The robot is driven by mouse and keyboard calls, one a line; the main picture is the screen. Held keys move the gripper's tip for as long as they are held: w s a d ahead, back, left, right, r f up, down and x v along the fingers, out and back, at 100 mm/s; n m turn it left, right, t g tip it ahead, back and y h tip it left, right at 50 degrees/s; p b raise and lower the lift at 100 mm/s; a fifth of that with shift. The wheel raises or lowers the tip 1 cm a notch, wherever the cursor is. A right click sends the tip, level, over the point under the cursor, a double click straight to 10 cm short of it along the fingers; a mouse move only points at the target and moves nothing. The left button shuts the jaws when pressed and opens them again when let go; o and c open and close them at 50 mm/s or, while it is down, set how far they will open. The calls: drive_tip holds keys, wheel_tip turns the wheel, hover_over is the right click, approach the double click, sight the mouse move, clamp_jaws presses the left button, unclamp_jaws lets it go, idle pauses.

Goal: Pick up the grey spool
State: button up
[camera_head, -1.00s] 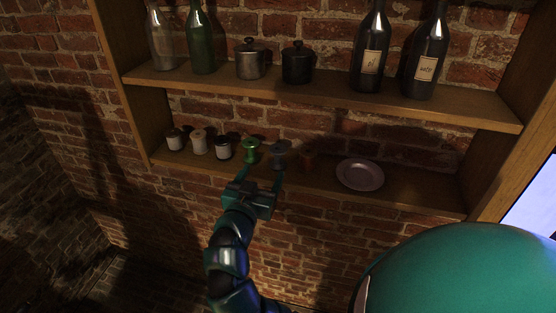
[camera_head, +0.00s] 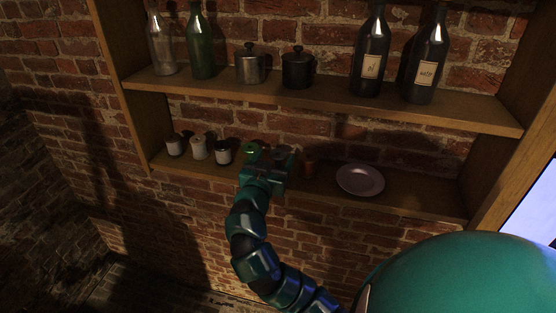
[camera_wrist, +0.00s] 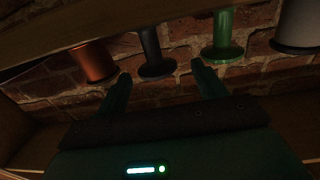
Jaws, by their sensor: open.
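The grey spool (camera_head: 281,154) stands on the lower shelf, between a green spool (camera_head: 251,149) and a copper-brown spool (camera_head: 308,166). My gripper (camera_head: 268,167) is close in front of it and partly hides its lower part in the head view. In the wrist view, which looks inverted, the dark grey spool (camera_wrist: 154,53) lies ahead, between the lines of the two open fingers of my gripper (camera_wrist: 161,82). The fingertips look short of it or just reaching it; contact cannot be told. The green spool (camera_wrist: 222,38) is near the right-hand finger, the copper spool (camera_wrist: 94,61) beyond the left-hand one.
Several small jars (camera_head: 222,152) stand left of the green spool. A pale plate (camera_head: 360,180) lies to the right. The upper shelf (camera_head: 330,97) overhangs, bearing bottles and two pots (camera_head: 298,69). The shelf between plate and right wall is clear.

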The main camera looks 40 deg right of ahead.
sight(279, 151)
drive_tip(key=p+x, duration=0.2)
drive_tip(key=x, duration=0.1)
drive_tip(key=shift+d+r, duration=0.2)
drive_tip(key=shift+d, duration=0.05)
drive_tip(key=shift+w+d+f+p, duration=0.25)
drive_tip(key=shift+w+d+p, duration=0.05)
drive_tip(key=shift+d+p, duration=0.05)
drive_tip(key=c, duration=1.1)
drive_tip(key=shift+o, duration=0.2)
drive_tip(key=shift+r, duration=0.1)
